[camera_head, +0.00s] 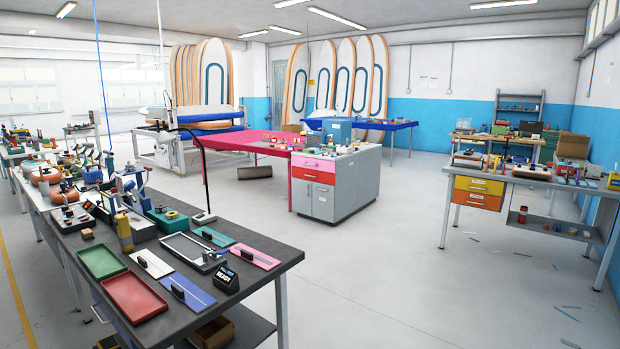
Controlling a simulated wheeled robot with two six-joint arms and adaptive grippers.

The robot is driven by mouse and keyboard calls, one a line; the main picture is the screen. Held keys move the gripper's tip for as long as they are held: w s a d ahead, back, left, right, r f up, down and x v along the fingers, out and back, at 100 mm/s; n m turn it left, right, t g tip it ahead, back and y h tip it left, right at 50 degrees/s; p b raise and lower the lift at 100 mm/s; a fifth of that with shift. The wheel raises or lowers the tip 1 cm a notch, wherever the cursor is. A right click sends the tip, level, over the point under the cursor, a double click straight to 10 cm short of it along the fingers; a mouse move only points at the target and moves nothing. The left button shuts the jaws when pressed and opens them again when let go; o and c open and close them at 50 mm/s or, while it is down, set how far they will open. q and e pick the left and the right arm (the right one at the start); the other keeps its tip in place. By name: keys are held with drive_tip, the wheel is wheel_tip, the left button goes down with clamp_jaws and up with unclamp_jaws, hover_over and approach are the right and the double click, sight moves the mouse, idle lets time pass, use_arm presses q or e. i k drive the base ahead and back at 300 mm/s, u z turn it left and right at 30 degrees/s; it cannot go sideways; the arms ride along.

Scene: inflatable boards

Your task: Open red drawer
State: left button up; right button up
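A grey cabinet (345,198) stands in the middle of the room. A red drawer (313,175) is in its front, just under a pink drawer (313,163) and above two grey doors. The red drawer looks shut, with its front flush with the cabinet. Each drawer front carries a small pale label or handle, too small to tell which. On the right, a workbench (540,180) has a yellow drawer (480,185) above an orange drawer (477,200), and both look shut. Neither of my grippers is in view.
A long dark workbench (262,277) with trays and tools fills the left foreground. A pink table (250,139) adjoins the cabinet, with a dark roll (256,172) on the floor under it. Open grey floor (400,270) lies between the cabinet and the right workbench, with small scraps at right.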

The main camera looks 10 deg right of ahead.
sight(324, 177)
drive_tip(key=z, duration=0.55)
drive_tip(key=k, duration=0.65)
drive_tip(key=z, duration=0.5)
drive_tip(key=i, duration=1.4)
drive_tip(key=u, duration=0.5)
drive_tip(key=i, duration=3.2)
drive_tip(key=u, duration=0.4)
drive_tip(key=i, duration=5.65)
drive_tip(key=z, duration=0.1)
